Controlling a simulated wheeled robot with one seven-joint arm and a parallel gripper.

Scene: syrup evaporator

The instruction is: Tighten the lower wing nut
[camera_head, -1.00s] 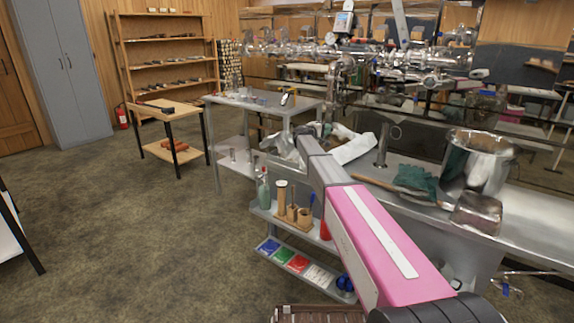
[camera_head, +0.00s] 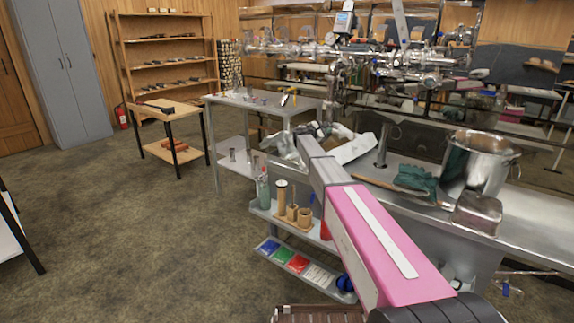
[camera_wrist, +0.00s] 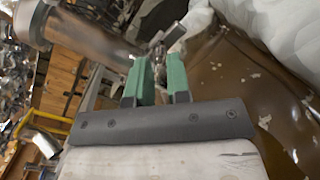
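In the wrist view, my gripper (camera_wrist: 161,58) has two green fingers that stand a little apart. A small shiny metal fitting (camera_wrist: 174,38) lies at and just beyond the fingertips. It may be the wing nut, but its shape is too small and blurred to be sure. I cannot tell whether the fingers press on it. A wide metal cylinder or pipe (camera_wrist: 85,38) runs at the upper left, close to the fingers. In the head view my arm hides the gripper, and no lower wing nut can be made out.
A crumpled white sheet (camera_head: 352,148) lies by the arm's end; white material (camera_wrist: 265,30) also borders the fingers in the wrist view. A steel pot (camera_head: 478,165), a metal box (camera_head: 477,214) and green gloves (camera_head: 414,180) sit on the steel bench.

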